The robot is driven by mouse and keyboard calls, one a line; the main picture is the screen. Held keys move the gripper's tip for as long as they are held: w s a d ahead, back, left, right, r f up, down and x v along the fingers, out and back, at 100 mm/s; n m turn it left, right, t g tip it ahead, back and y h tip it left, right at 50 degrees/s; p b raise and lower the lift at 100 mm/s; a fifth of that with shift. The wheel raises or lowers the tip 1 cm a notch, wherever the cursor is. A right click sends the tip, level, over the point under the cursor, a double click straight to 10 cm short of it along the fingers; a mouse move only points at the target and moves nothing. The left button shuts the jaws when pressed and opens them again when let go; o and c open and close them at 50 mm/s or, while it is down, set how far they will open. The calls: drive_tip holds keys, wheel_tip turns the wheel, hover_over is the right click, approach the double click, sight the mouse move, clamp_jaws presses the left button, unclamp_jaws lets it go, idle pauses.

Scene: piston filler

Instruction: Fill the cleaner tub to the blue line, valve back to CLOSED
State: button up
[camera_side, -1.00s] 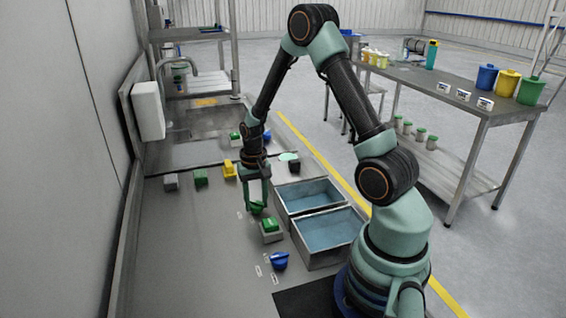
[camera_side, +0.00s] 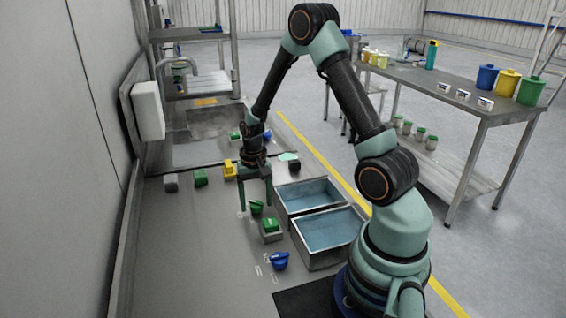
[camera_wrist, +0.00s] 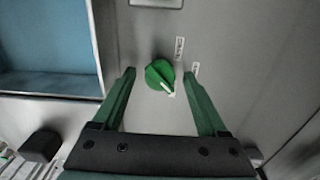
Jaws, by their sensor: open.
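My gripper (camera_side: 257,204) is open, and its fingers point down over the bench. A green valve knob (camera_wrist: 160,75) lies between and just beyond the fingertips in the wrist view. Its white pointer aims to the lower right. In the side view the green knob (camera_side: 256,208) sits below the fingers, and I see no grip on it. Small labels (camera_wrist: 179,48) stand by the knob, too small to read. Two metal tubs with blue insides, a near one (camera_side: 297,250) and a far one (camera_side: 281,205), stand to the right. I cannot tell which holds cleaner, and no blue line shows.
A green-topped block (camera_side: 270,229) stands just in front of the knob, and a blue knob (camera_side: 280,261) is nearer the camera. The bench at left is clear.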

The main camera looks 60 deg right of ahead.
sight(256, 204)
wheel_tip(256, 204, up, 12)
idle(0.5)
drive_tip(key=s+a+r+n+t, duration=0.2)
drive_tip(key=s+a+r+n, duration=0.1)
drive_tip(key=a+r, duration=0.3)
drive_tip(key=s+a+r+n+t, duration=0.3)
drive_tip(key=a+r+n, duration=0.3)
drive_tip(key=a, duration=0.3)
drive_tip(key=shift+s+a+t, duration=0.3)
drive_tip(key=shift+s, duration=0.5)
idle(4.7)
